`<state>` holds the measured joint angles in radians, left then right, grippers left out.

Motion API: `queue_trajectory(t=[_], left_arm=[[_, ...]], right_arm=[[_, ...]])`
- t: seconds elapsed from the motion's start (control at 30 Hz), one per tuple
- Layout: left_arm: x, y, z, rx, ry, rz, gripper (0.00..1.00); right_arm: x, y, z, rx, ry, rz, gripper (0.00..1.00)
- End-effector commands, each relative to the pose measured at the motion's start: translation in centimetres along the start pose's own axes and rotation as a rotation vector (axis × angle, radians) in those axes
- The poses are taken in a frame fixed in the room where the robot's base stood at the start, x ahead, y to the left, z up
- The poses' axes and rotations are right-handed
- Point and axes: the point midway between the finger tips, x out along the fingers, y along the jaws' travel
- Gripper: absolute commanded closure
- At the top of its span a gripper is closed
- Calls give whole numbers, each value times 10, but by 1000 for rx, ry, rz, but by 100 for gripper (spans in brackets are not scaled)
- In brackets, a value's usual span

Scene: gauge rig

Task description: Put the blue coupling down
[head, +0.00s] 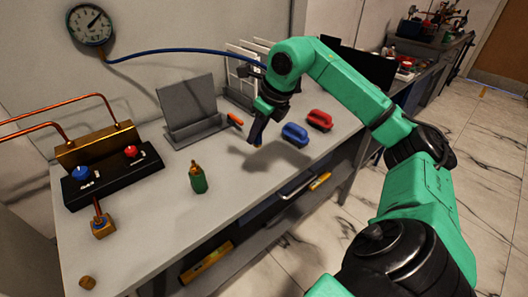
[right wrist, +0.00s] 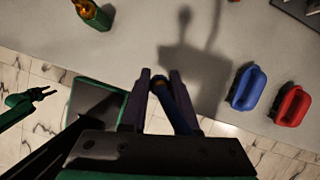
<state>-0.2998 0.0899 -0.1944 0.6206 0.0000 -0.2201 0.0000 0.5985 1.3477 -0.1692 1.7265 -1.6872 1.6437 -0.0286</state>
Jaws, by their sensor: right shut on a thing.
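My right gripper (head: 256,136) hangs above the grey bench (head: 240,190), near its front edge, pointing down. In the right wrist view, its two dark fingers (right wrist: 160,76) are shut on the blue coupling (right wrist: 172,100), which is dark blue with a brass-coloured part. The coupling is mostly hidden by the fingers in the head view. A shadow lies on the bench under the gripper, with a gap between. A blue hose (head: 175,50) runs from the gauge (head: 90,25) towards my right arm; its end is hidden. My left gripper (right wrist: 46,93) shows in the right wrist view, open and empty.
A blue handled block (head: 295,134) and a red one (head: 320,120) stand just right of the gripper. A grey stand (head: 188,108) is behind, and a black knob box (head: 112,176) is far left. Bare bench lies between bottle and gripper.

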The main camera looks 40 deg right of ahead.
Motion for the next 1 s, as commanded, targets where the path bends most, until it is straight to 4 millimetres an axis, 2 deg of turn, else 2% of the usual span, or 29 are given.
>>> queue_trajectory(t=[0.03, 0.13, 0.43, 0.53, 0.87, 0.9, 0.93, 0.97, 1.0], left_arm=[[15, -1, 2, 0, -1, -2, 50], [28, 0, 3, 0, -1, -2, 50], [40, 14, 2, 0, 2, 18, 50], [41, 14, 2, 1, 2, 18, 50], [46, 12, 3, 3, 1, 14, 50], [44, 11, 3, 3, 1, 13, 50], [44, 11, 3, 3, 1, 13, 50], [44, 10, 3, 3, 1, 13, 50], [44, 10, 3, 3, 1, 12, 50]], right_arm=[[24, 0, -12, 2, 9, -1, 100], [54, 0, -24, 1, 8, -1, 100], [101, 0, -42, 1, 3, 2, 100], [110, 0, -45, 1, -1, 0, 100], [114, 0, -46, 1, -2, -1, 100], [113, 0, -46, 2, -2, -1, 60], [113, 0, -46, 2, -2, -1, 49], [112, 0, -46, 2, -2, -1, 42], [112, 0, -46, 2, -2, -1, 42]])
